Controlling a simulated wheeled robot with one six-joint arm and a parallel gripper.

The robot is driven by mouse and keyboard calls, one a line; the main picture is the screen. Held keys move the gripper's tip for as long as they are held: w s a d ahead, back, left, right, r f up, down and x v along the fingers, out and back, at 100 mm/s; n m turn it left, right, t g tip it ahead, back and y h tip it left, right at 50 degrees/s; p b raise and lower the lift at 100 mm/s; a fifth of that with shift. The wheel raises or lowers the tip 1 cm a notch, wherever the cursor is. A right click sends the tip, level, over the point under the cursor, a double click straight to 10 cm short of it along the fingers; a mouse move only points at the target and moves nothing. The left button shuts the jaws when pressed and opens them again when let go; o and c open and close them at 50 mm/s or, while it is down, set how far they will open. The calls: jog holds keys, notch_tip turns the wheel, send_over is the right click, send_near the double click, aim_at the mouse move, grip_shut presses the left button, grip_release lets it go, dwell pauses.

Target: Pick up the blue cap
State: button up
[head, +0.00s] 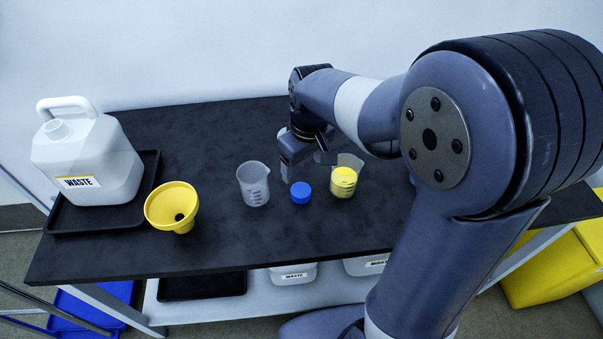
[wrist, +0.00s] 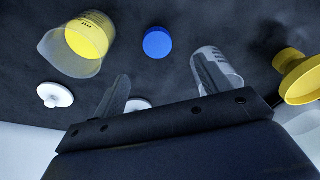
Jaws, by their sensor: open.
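The blue cap (head: 300,192) lies on the dark table top, between an empty clear beaker (head: 253,185) and a beaker with yellow contents (head: 343,182). In the wrist view the blue cap (wrist: 157,43) shows as a round disc, wholly visible, beyond my fingertips and roughly midway between them. My gripper (head: 305,168) is open and empty, behind and above the cap in the head view. Its fingers also show in the wrist view (wrist: 160,78). The right finger overlaps the empty beaker there, so whether they touch cannot be told.
A yellow funnel (head: 172,208) stands on the table at the left. Behind it a white waste jug (head: 87,160) sits on a black tray (head: 62,222). Two white disc-like pieces (wrist: 55,95) show in the wrist view, one partly hidden by my gripper. The table's front middle is clear.

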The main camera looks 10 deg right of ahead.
send_over(301, 190)
jog(key=s, duration=0.1)
notch_tip(301, 190, down, 4)
jog(key=shift+f, duration=0.1)
jog(key=shift+w+f+b, duration=0.25)
jog(key=shift+f+b, duration=0.05)
jog(key=shift+f, duration=1.25)
jog(key=shift+w+f+b, duration=0.2)
jog(key=shift+f+b, duration=0.05)
jog(key=shift+f, duration=1.25)
jog(key=c, duration=1.1)
